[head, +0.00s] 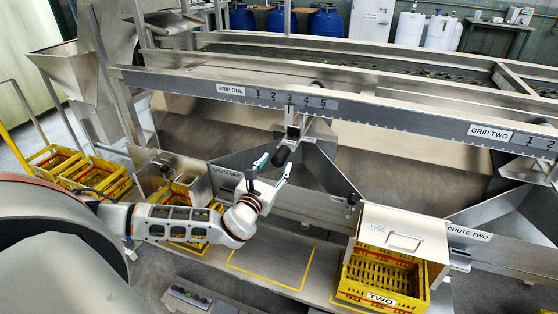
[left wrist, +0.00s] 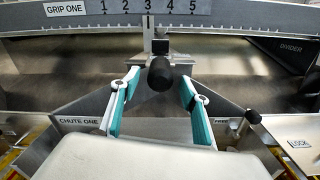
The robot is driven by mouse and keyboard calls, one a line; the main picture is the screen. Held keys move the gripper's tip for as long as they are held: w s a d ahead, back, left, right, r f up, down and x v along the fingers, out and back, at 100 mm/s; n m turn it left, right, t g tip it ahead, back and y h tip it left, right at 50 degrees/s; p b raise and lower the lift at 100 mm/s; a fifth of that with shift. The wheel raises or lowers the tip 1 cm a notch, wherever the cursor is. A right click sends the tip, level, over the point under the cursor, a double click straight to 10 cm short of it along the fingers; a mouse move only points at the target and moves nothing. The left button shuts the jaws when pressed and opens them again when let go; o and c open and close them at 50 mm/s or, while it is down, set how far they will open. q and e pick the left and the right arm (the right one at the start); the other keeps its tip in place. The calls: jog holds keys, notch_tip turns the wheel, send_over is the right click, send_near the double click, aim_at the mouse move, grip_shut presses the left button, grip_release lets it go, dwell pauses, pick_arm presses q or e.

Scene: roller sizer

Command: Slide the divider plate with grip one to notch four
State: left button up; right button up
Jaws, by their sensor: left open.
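Grip one is a black round knob (head: 283,155) on a metal carriage (head: 294,130) below the rail's number scale (head: 290,99). In the left wrist view the knob (left wrist: 160,73) faces me, and the carriage's pointer (left wrist: 148,22) stands at about three. Notch four is just right of it. My left gripper (head: 274,164) is open at the knob. In the left wrist view its teal-padded fingers (left wrist: 159,84) stand on either side of the knob, with visible gaps. The divider plate behind the carriage is largely hidden. My right gripper is not in view.
Slanted metal chute walls (head: 335,172) lie below and right of the knob. A small black knob (left wrist: 252,116) marked FREE sits lower right. Yellow crates (head: 105,178) stand at left.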

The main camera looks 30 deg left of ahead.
pick_arm(q)
jog(key=shift+x, duration=1.2)
jog(key=shift+w+a, duration=0.15)
jog(key=shift+w, duration=0.5)
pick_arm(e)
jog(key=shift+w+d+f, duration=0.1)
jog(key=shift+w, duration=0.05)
pick_arm(q)
grip_shut()
jog(key=shift+d, duration=0.3)
jog(key=d+p, duration=0.1)
jog(key=d, duration=0.1)
jog(key=w+d+p, duration=0.1)
jog(key=d, duration=0.2)
jog(key=shift+w+d, duration=0.2)
jog(key=shift+d, duration=0.05)
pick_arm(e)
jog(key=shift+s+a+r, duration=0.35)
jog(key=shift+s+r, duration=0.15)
